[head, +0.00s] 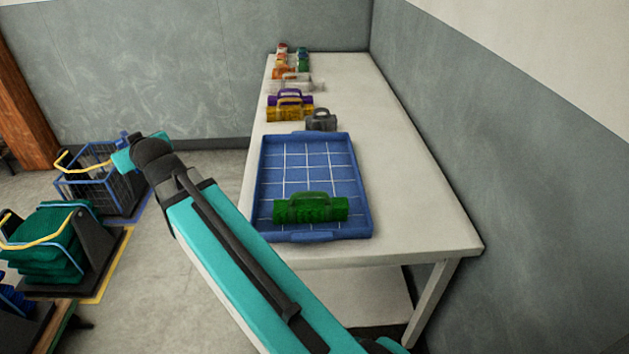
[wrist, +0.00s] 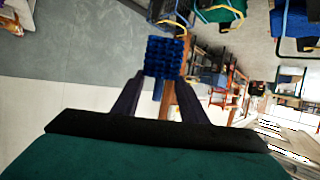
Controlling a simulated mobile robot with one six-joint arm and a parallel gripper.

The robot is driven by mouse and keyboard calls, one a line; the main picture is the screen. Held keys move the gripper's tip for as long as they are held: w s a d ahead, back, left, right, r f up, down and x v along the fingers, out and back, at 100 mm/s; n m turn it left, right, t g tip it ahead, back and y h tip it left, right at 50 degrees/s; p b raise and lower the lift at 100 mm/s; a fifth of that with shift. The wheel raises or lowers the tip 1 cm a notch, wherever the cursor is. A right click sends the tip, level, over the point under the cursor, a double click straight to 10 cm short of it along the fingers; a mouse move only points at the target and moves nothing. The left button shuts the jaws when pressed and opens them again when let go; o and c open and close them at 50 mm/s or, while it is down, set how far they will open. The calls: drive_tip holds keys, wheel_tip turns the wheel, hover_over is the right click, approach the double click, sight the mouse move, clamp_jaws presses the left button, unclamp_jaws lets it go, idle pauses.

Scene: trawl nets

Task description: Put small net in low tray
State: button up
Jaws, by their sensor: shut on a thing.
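My gripper (wrist: 162,84) is shut on a small dark blue knotted net (wrist: 165,55), which sits between the fingertips in the wrist view. In the head view my arm reaches to the left, over the floor and away from the table; the fingers cannot be made out there. The low blue tray (head: 264,170) with a white grid lies on the white table, to the right of my arm. A green rolled net with a handle (head: 310,209) lies in the tray's near part. The tray's far part is empty.
Behind the tray stand a grey handled object (head: 320,119), a yellow roll (head: 289,110) and several other rolls. A wire basket (head: 100,180) and a stand of green folded nets (head: 45,245) are on the left. The table's right side (head: 420,215) is clear beside the wall.

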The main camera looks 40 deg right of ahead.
drive_tip(key=shift+s+a, duration=0.1)
drive_tip(key=shift+a, duration=0.05)
drive_tip(key=shift+d+f, duration=0.2)
drive_tip(key=shift+d, duration=0.15)
drive_tip(key=s+d+f+n+y+p, duration=0.1)
drive_tip(key=s+d+f, duration=0.2)
drive_tip(key=d, duration=0.5)
drive_tip(key=s+d+f+n+y+p, duration=0.1)
drive_tip(key=s+d+f+y, duration=0.15)
drive_tip(key=d, duration=0.45)
drive_tip(key=s+d+f+n+y+p, duration=0.1)
drive_tip(key=s+d+f, duration=0.25)
drive_tip(key=d, duration=0.45)
drive_tip(key=s+d+r+n+g+y+p, duration=0.1)
drive_tip(key=s+d+n+y+p, duration=0.1)
drive_tip(key=s+d, duration=0.7)
drive_tip(key=s+d+r+n+g+y+p, duration=0.1)
drive_tip(key=s+d+r+n+g+y, duration=0.1)
drive_tip(key=s+d, duration=0.7)
drive_tip(key=shift+s+d+r+n+p, duration=0.35)
drive_tip(key=shift+s+n, duration=0.25)
drive_tip(key=shift+s, duration=0.25)
drive_tip(key=shift+y, duration=0.25)
